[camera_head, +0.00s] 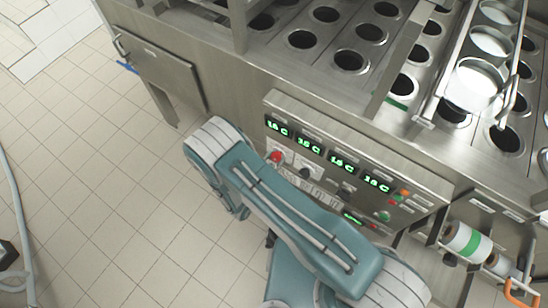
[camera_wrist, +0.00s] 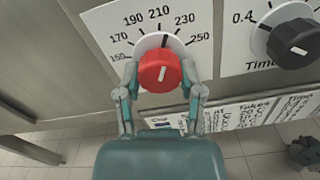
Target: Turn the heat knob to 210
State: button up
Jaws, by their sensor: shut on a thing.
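The red heat knob (camera_wrist: 160,70) sits on a white dial plate (camera_wrist: 118,28) marked from 150 to 250 in the wrist view. The 210 mark is at the top, slightly left of the knob's centre. A small dark mark shows just above the knob, between 210 and 230; I cannot tell the exact setting. My gripper (camera_wrist: 160,74) has one finger on each side of the knob and is shut on it. In the head view the red knob (camera_head: 276,156) shows at the left of the control panel (camera_head: 420,181), and my arm hides most of the gripper.
A black timer knob (camera_wrist: 293,42) is close on the right, with paper labels (camera_wrist: 245,113) below. Green displays (camera_head: 309,146) line the panel. A metal counter with round holes (camera_head: 350,61) is behind it. A roll (camera_head: 467,242) hangs at the lower right. Tiled floor is open at left.

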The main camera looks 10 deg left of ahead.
jog(key=shift+n, duration=1.3)
jog(key=o, duration=1.2)
jog(key=shift+w, duration=0.1)
jog(key=v, duration=1.2)
jog(key=shift+a+f, duration=0.1)
